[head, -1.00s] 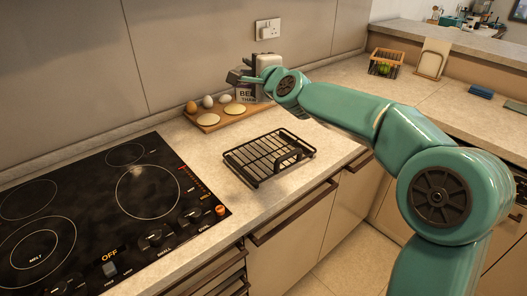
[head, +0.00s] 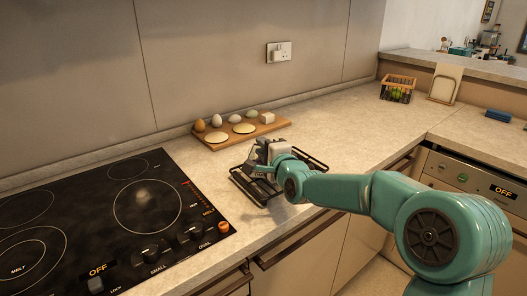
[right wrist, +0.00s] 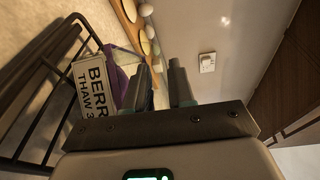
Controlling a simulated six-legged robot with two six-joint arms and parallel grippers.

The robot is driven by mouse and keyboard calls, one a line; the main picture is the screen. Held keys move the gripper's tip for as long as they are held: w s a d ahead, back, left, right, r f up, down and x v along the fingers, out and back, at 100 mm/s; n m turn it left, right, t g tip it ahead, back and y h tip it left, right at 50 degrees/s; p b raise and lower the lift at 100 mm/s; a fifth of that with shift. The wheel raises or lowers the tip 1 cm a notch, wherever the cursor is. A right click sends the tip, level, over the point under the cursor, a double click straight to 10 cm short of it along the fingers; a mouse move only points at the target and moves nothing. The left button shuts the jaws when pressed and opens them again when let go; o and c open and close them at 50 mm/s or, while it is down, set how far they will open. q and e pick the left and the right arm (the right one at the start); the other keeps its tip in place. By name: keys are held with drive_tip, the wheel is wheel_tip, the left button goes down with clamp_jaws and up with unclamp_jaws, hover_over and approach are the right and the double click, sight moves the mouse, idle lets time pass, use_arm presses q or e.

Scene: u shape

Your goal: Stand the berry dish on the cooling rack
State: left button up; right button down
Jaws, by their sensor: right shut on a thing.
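The black wire cooling rack (head: 309,161) lies on the counter right of the hob; its bars also show at the left of the right wrist view (right wrist: 42,88). My right gripper (head: 264,153) is above the rack, shut on the berry dish (head: 257,172). In the right wrist view the dish shows a pale label (right wrist: 94,88) reading "BERR… THAW 3" and a purple part, beside my fingers. The dish is over the rack; whether it touches the bars I cannot tell. My gripper and arm hide part of dish and rack. My left gripper is not in view.
A wooden board (head: 277,127) with eggs and flat round pieces lies behind the rack by the wall. The black hob (head: 100,215) is at the left. A wire basket (head: 398,88) stands at the back right. Counter right of the rack is clear.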

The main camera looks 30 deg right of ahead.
drive_tip(key=shift+f, duration=0.1)
drive_tip(key=c, duration=1)
unclamp_jaws()
drive_tip(key=shift+f, duration=0.1)
drive_tip(key=shift+o, duration=0.2)
drive_tip(key=shift+r, duration=0.2)
drive_tip(key=s+a+b, duration=0.2)
drive_tip(key=s, duration=0.9)
drive_tip(key=shift+s+r, duration=0.35)
drive_tip(key=shift+s, duration=0.05)
drive_tip(key=shift+s, duration=0.1)
